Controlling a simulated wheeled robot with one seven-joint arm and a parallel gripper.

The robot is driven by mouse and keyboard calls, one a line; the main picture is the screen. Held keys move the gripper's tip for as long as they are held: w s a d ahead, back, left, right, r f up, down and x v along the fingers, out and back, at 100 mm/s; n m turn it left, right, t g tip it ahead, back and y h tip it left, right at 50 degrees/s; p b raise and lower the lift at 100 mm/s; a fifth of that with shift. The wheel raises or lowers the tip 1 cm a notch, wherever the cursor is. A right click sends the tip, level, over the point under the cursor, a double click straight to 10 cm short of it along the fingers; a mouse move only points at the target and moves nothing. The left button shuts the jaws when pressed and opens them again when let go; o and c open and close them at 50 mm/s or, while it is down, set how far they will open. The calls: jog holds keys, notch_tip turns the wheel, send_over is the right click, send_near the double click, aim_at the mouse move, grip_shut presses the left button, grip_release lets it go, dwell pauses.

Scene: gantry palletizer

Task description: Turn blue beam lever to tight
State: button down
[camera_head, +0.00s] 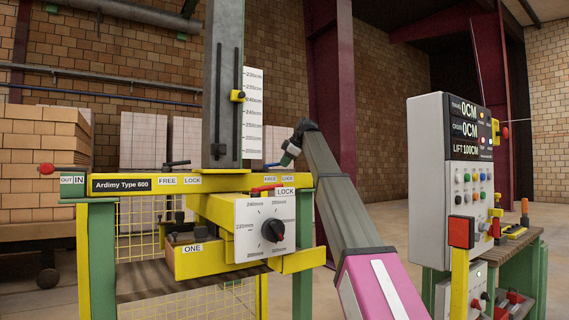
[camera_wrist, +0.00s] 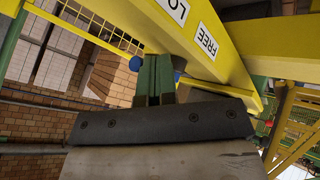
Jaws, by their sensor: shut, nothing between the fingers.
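My gripper (camera_wrist: 156,66) shows in the wrist view as two dark green fingers pressed together, with nothing between them. A small round blue part (camera_wrist: 179,63), likely the end of the blue beam lever, lies just right of the fingertips. Whether they touch is unclear. The lever's setting cannot be read.
FREE and LOCK labels mark the beam, with a red lever (camera_head: 265,188) and a black lever (camera_head: 177,163) on it. A dial box (camera_head: 250,215) hangs below. A control cabinet (camera_head: 430,150) stands at right, and brick stacks (camera_head: 40,140) at left.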

jog(key=shift+w, duration=0.45)
dwell(0.4)
